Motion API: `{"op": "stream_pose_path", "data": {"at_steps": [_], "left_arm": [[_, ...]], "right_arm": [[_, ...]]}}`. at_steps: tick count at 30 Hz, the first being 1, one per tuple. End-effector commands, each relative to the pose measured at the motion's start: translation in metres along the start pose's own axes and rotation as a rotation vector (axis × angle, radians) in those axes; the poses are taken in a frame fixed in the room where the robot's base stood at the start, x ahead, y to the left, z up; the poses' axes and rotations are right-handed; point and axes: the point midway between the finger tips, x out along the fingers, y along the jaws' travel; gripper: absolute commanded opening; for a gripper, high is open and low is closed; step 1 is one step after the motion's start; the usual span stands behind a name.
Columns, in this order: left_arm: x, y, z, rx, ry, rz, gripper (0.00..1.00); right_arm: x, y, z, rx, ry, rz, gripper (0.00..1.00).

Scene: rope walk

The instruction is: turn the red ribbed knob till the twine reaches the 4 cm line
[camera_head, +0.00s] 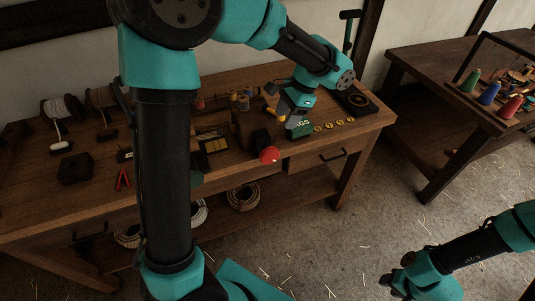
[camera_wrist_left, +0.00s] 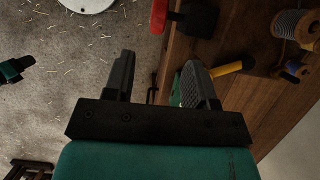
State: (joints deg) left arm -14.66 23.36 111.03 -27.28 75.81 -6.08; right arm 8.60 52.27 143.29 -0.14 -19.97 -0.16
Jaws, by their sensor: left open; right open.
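The red ribbed knob (camera_head: 269,154) sticks out past the front edge of the workbench on a dark mount. It also shows at the top of the left wrist view (camera_wrist_left: 158,16), beside a dark block. My left gripper (camera_head: 291,122) is open and empty, above the bench's front edge, to the right of the knob and apart from it. Its spread fingers show in the left wrist view (camera_wrist_left: 160,75). I cannot make out the twine or the 4 cm line. My right gripper (camera_head: 394,284) is open, low over the floor.
A second table (camera_head: 440,75) with coloured cones stands at right. Open floor lies between.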

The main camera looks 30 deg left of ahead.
Motion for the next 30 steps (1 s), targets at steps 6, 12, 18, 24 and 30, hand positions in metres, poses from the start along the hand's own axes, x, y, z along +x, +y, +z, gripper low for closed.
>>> {"op": "stream_pose_path", "data": {"at_steps": [6, 12, 18, 24, 30], "left_arm": [[0.036, 0.0, 0.001, 0.0, -0.004, 0.002, 0.51], [0.07, 0.0, 0.001, 0.0, -0.003, 0.002, 0.51], [0.104, 0.0, 0.001, 0.0, -0.004, 0.003, 0.51], [0.136, 0.0, 0.001, 0.0, -0.003, 0.002, 0.51], [0.154, 0.0, 0.001, 0.0, -0.002, 0.001, 0.51]], "right_arm": [[0.0, 0.0, 0.0, 0.0, 0.0, 0.0, 0.43], [0.0, 0.0, 0.0, 0.0, 0.0, 0.0, 0.43], [0.0, 0.0, 0.0, 0.0, 0.0, 0.0, 0.43], [0.0, 0.0, 0.0, 0.0, 0.0, 0.0, 0.43], [0.0, 0.0, 0.0, 0.0, 0.0, 0.0, 0.43]]}}
